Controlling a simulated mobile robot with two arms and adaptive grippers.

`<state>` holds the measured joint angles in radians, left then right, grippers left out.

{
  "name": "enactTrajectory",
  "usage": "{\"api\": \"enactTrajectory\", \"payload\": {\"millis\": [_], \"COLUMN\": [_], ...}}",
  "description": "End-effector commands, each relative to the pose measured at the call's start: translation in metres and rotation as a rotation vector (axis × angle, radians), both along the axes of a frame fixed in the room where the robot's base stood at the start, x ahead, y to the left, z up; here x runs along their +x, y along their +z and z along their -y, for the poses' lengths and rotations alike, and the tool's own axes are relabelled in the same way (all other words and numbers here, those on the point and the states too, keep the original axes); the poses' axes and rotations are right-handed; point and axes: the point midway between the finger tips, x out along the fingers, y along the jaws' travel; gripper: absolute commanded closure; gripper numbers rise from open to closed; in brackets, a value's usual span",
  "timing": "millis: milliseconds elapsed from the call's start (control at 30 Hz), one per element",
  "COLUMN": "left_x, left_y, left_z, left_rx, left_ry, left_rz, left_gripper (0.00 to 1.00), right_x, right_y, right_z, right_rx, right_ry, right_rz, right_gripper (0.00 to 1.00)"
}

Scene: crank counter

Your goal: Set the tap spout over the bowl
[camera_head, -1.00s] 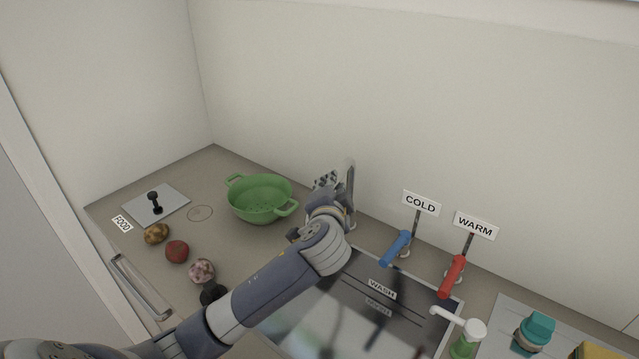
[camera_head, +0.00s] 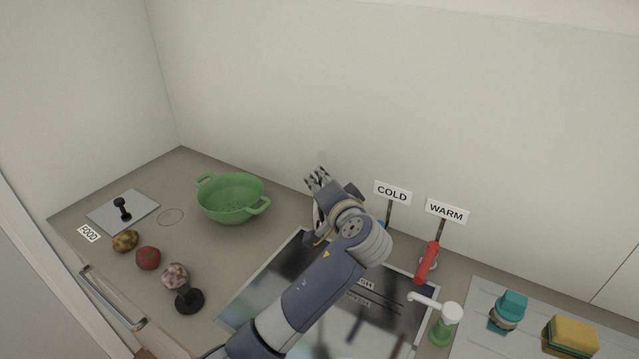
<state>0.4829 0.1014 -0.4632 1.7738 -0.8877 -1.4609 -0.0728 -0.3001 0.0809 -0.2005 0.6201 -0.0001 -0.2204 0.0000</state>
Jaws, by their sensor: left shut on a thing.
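My left gripper (camera_head: 332,188) is at the back of the counter, behind the basin's back edge, where the tap stands. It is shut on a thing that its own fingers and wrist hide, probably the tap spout. The dark, shiny sink basin (camera_head: 258,290), marked WASH, lies below my left arm. My right gripper is not in view.
A blue COLD lever (camera_head: 382,225) is mostly hidden by my wrist; a red WARM lever (camera_head: 427,263) stands to its right. A soap pump (camera_head: 443,322), teal item (camera_head: 508,310) and yellow sponge (camera_head: 570,337) are at right. Food and a black-knobbed plate (camera_head: 123,211) are at left.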

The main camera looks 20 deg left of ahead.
Motion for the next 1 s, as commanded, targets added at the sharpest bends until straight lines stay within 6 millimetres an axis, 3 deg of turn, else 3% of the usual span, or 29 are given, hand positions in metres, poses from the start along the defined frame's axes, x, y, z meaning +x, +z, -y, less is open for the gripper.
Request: {"api": "enactTrajectory", "payload": {"millis": [133,167,233,667,1000], "left_x": [0.0,0.0,0.0,-0.005,-0.053], "left_y": [-0.001,-0.001,-0.001,0.001,0.014], "left_z": [0.0,0.0,0.0,0.005,0.048], "left_rx": [-0.001,-0.001,-0.001,-0.002,-0.006], "left_ry": [-0.001,-0.001,-0.001,-0.002,-0.004], "left_rz": [-0.002,-0.002,-0.001,0.001,0.0], "left_gripper": [1.0,0.73,0.59,0.59,0.59], "right_x": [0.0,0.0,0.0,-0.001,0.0], "right_y": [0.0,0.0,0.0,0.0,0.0], "right_z": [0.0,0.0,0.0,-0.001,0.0], "right_rx": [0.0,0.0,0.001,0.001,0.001], "right_ry": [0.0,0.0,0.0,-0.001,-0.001], "right_rz": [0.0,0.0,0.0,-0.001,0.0], "right_gripper": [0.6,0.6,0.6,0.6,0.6]}}
